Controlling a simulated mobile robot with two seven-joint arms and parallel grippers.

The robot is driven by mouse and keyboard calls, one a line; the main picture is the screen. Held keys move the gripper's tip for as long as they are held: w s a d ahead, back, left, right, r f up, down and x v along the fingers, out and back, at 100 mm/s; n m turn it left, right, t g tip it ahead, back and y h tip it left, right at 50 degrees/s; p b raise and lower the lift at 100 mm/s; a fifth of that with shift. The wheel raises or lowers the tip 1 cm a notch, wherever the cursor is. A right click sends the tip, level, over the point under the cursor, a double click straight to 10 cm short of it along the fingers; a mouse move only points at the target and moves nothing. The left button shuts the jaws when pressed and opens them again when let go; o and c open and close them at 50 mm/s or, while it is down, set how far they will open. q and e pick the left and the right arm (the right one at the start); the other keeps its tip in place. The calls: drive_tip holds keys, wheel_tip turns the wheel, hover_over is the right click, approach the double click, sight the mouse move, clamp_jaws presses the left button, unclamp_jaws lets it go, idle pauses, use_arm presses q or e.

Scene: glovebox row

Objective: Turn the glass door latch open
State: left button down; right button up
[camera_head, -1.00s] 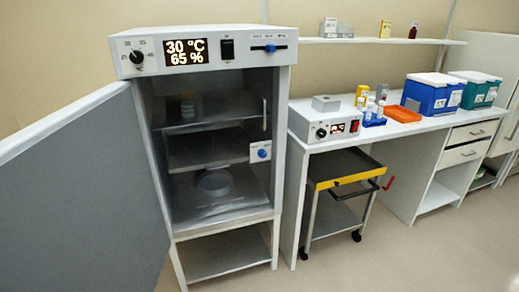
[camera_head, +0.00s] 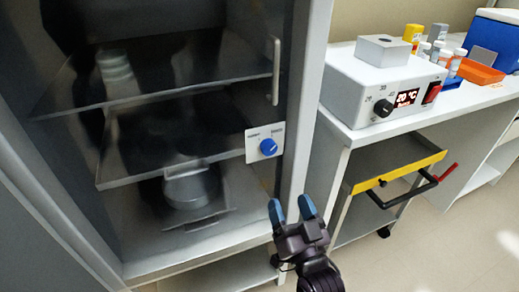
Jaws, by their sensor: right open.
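The glass door (camera_head: 150,125) of the incubator covers the cabinet front, and shelves show through it. The latch is a blue knob (camera_head: 268,147) on a white plate (camera_head: 252,152) at the door's right edge. Small lettering on the plate is too blurred to read. A vertical metal handle (camera_head: 276,72) stands above it on the door. My right gripper (camera_head: 292,208) is open and empty, with blue fingertips pointing up. In the picture it is below and slightly right of the knob, apart from it. My left gripper is not in view.
The opened outer door (camera_head: 50,190) is at the left. At the right, a heater box (camera_head: 380,85) showing 20 °C stands on a white bench, with bottles and an orange tray (camera_head: 480,72) behind. A cart with a yellow rim (camera_head: 395,165) and red-ended handle stands under the bench.

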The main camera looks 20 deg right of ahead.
sight(270, 152)
drive_tip(key=shift+m+t, duration=0.3)
drive_tip(key=shift+t, duration=0.1)
drive_tip(key=b+x, duration=0.1)
drive_tip(key=x, duration=1)
drive_tip(key=shift+w+a, duration=0.1)
drive_tip(key=shift+a, duration=0.05)
drive_tip(key=shift+w+r+b, duration=0.15)
drive_tip(key=shift+w+b, duration=0.15)
drive_tip(key=shift+w, duration=0.2)
drive_tip(key=shift+w+r, duration=0.1)
drive_tip(key=shift+w, duration=0.1)
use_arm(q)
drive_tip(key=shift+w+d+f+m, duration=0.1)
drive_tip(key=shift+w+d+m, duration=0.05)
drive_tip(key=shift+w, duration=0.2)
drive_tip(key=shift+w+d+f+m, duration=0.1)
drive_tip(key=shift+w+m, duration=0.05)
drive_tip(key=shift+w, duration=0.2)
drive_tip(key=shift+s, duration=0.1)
use_arm(e)
drive_tip(key=shift+c, duration=0.3)
drive_tip(key=c, duration=0.9)
